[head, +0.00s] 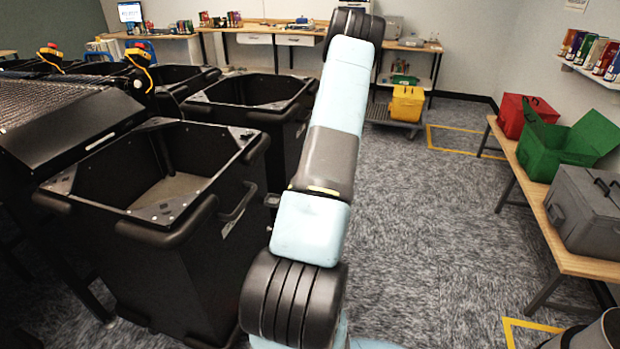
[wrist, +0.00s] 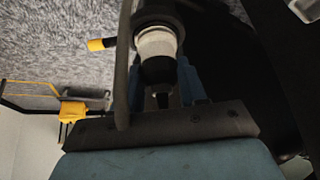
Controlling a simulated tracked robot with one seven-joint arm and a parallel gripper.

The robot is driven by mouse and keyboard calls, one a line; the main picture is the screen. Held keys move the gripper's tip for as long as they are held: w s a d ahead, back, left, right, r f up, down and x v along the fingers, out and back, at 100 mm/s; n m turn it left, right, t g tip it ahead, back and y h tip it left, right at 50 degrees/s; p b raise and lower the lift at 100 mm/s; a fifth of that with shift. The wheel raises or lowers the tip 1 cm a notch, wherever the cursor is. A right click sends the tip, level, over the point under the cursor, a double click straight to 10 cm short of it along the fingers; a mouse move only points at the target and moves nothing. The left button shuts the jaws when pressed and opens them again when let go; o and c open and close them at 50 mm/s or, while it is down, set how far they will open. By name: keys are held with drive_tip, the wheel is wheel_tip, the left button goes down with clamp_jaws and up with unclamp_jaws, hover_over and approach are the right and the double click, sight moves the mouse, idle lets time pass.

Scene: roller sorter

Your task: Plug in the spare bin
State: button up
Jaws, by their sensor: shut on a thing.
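Several black bins stand along the sorter; the nearest bin (head: 180,240) is open and empty, with a handle on its right side. I cannot tell which one is the spare bin. In the wrist view my gripper (wrist: 160,95) is shut on a dark plug-like connector (wrist: 160,45) with a pale collar, between bluish fingers. A dark cable or rod runs down beside it. My gripper is outside the head view. No socket can be made out.
The sorter (head: 60,115) is at the left, with yellow cables and red-topped buttons. A bench (head: 545,210) at the right bears red, green and grey boxes. A yellow bin (head: 407,103) stands at the back. Carpet between is clear. A yellow-tipped part (wrist: 100,44) shows in the wrist view.

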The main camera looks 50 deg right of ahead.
drive_tip(key=shift+f, duration=0.2)
drive_tip(key=o, duration=1.3)
drive_tip(key=shift+c, duration=0.2)
drive_tip(key=v, duration=1.3)
drive_tip(key=shift+r, duration=0.3)
drive_tip(key=shift+s, duration=0.15)
